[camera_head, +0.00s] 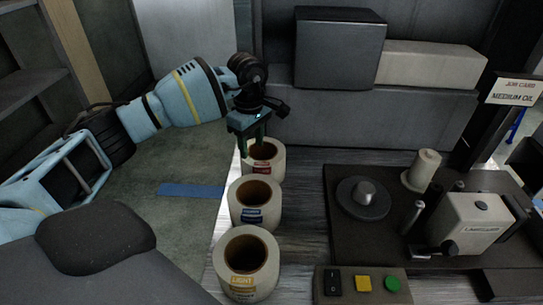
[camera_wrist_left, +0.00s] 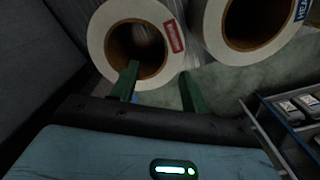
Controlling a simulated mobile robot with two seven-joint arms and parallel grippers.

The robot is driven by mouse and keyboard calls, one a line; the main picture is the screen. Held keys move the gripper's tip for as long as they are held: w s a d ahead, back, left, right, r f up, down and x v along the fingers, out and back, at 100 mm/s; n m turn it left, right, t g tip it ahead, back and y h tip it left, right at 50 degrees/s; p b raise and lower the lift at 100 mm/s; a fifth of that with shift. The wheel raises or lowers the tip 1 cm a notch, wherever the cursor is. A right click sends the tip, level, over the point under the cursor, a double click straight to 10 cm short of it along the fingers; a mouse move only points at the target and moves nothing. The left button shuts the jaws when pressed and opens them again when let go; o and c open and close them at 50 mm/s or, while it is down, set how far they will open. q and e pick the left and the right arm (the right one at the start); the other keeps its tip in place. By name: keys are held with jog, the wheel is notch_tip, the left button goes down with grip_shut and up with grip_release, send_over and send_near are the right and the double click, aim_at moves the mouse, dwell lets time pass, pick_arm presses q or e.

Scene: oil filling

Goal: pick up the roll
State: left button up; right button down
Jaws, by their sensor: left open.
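Three white rolls with brown cores stand in a row on the table's left edge. The far roll (camera_head: 265,175) has a red label, the middle roll (camera_head: 255,217) a blue one, the near roll (camera_head: 247,282) a yellow one reading LIGHT. My left gripper (camera_head: 253,143) points down at the far roll, open, with green fingers. In the left wrist view, the red-label roll (camera_wrist_left: 98,42) has one finger across its core opening and the other outside its wall, around the gripper (camera_wrist_left: 160,85). Contact cannot be told. The blue-label roll (camera_wrist_left: 285,48) is beside it. My right gripper is not in view.
A job card (camera_head: 513,92) reads MEDIUM OIL. A dark plate with a round spindle disc (camera_head: 363,199), a white spool (camera_head: 425,170) and a pale machine (camera_head: 474,225) is on the right. A button box (camera_head: 362,284) is in front. Grey boxes (camera_head: 338,50) stand behind.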

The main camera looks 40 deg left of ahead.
aim_at(251, 160)
pick_arm(q)
jog(key=shift+s, duration=0.5)
jog(key=shift+w+f, duration=0.1)
jog(key=shift+f, duration=1.15)
jog(key=shift+s+d+f+p, duration=0.1)
jog(key=shift+s+f, duration=0.05)
jog(key=shift+f, duration=0.7)
jog(key=shift+s+d+f+p, duration=0.15)
jog(key=shift+f, duration=0.7)
jog(key=shift+s+d+f+p, duration=0.1)
jog(key=shift+s+f, duration=0.05)
jog(key=shift+f, duration=0.7)
grip_shut()
jog(key=shift+w+r, duration=0.1)
